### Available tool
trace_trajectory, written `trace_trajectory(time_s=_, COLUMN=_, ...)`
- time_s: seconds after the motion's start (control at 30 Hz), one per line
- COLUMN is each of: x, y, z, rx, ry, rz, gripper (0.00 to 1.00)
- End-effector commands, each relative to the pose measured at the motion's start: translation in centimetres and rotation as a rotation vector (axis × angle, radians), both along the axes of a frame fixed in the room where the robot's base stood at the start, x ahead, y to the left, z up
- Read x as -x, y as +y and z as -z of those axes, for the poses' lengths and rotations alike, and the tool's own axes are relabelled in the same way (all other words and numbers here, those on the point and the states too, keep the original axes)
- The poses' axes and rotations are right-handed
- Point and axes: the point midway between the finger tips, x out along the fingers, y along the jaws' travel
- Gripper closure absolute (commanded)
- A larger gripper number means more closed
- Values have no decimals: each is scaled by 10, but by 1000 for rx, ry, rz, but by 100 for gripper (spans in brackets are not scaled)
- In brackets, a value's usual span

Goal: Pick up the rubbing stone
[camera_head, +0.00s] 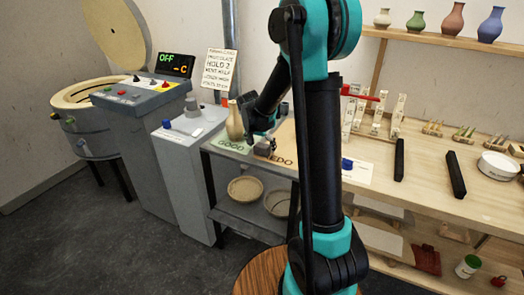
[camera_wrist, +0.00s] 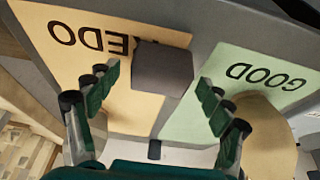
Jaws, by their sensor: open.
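A dark grey block, which I take to be the rubbing stone (camera_wrist: 162,70), sits on the edge of the orange REDO mat (camera_wrist: 75,62), beside the green GOOD mat (camera_wrist: 262,75). In the head view the stone (camera_head: 265,147) shows small, just below my gripper (camera_head: 262,130). In the wrist view my gripper (camera_wrist: 158,88) is open, with one green-padded finger on each side of the stone's near end. I see gaps between the pads and the stone. Whether the fingertips are down at its height is unclear.
A tan vase (camera_head: 234,121) stands on the GOOD mat, close to my gripper; it also shows beside the right finger in the wrist view (camera_wrist: 265,135). A grey pedestal with a blue knob (camera_head: 187,140) stands left. Shelf bowls (camera_head: 246,189) lie below. The wooden bench (camera_head: 425,180) extends right.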

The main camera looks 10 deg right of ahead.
Motion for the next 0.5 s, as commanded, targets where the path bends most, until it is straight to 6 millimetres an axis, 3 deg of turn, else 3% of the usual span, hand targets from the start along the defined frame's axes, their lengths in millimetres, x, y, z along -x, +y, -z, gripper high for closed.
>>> trace_trajectory(time_s=0.33, x=-2, y=-2, z=8, rx=0, ry=0, rz=0, gripper=20)
trace_trajectory(time_s=0.5, x=-2, y=-2, z=7, rx=0, ry=0, rz=-1, gripper=40)
